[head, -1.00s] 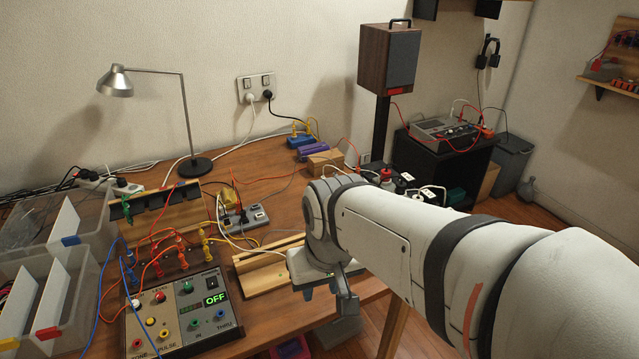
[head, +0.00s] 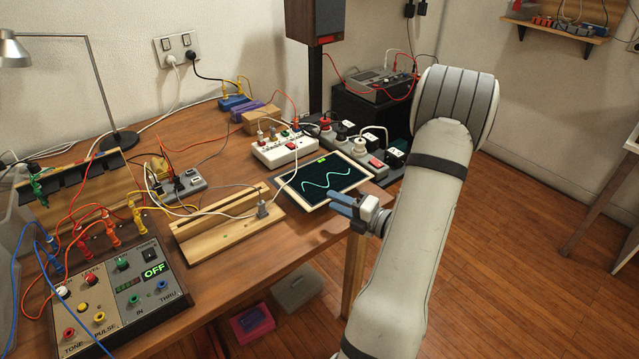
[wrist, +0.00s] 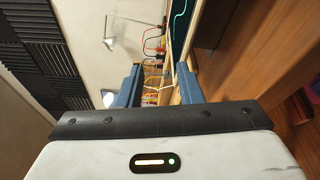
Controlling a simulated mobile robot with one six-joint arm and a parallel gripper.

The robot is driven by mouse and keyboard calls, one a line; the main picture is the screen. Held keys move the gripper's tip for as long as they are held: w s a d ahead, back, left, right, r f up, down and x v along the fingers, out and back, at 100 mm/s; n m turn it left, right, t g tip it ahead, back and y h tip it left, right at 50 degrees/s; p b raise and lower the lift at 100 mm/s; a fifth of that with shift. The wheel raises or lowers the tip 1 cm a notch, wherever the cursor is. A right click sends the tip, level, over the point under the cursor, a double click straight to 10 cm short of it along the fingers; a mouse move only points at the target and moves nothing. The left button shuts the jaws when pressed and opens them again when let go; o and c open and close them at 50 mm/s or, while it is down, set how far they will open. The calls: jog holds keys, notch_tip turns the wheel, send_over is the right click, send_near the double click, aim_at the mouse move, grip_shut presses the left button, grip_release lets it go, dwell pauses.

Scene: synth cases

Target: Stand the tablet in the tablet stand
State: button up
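The tablet (head: 345,191) has a dark screen with a green wave and a pale frame. It lies face up at the table's right edge, and part of it shows at the top of the wrist view (wrist: 180,25). The wooden tablet stand (head: 215,243), a long slotted block, is left of the tablet. No tablet is in its slot. My gripper (head: 333,204) has blue fingers and is at the tablet's near right corner, by the table edge. In the wrist view, the fingers (wrist: 160,78) are apart with nothing clearly held between them. I cannot tell whether they touch the tablet.
A white socket box (head: 283,152) is just behind the tablet, and a power strip (head: 365,150) is behind right. The control box (head: 120,290) and its cables crowd the left. Floor is open at right.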

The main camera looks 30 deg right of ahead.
aim_at(338, 192)
jog(key=d+f+m+h, duration=0.1)
jog(key=s+d+m+h, duration=0.1)
jog(key=d, duration=0.1)
jog(key=d+f+m+t+h, duration=0.1)
jog(key=m, duration=0.1)
jog(key=shift+s+d+f, duration=0.15)
jog(key=shift+d+f, duration=0.2)
jog(key=shift+d, duration=0.05)
jog(key=shift+d+f+m, duration=0.1)
jog(key=shift+d+m, duration=0.25)
jog(key=shift+m, duration=0.05)
jog(key=w, duration=0.2)
jog(key=w+a, duration=0.1)
jog(key=w, duration=0.4)
jog(key=shift+w+a+f+b, duration=0.15)
jog(key=shift+w+b, duration=0.1)
jog(key=shift+b, duration=0.05)
grip_shut()
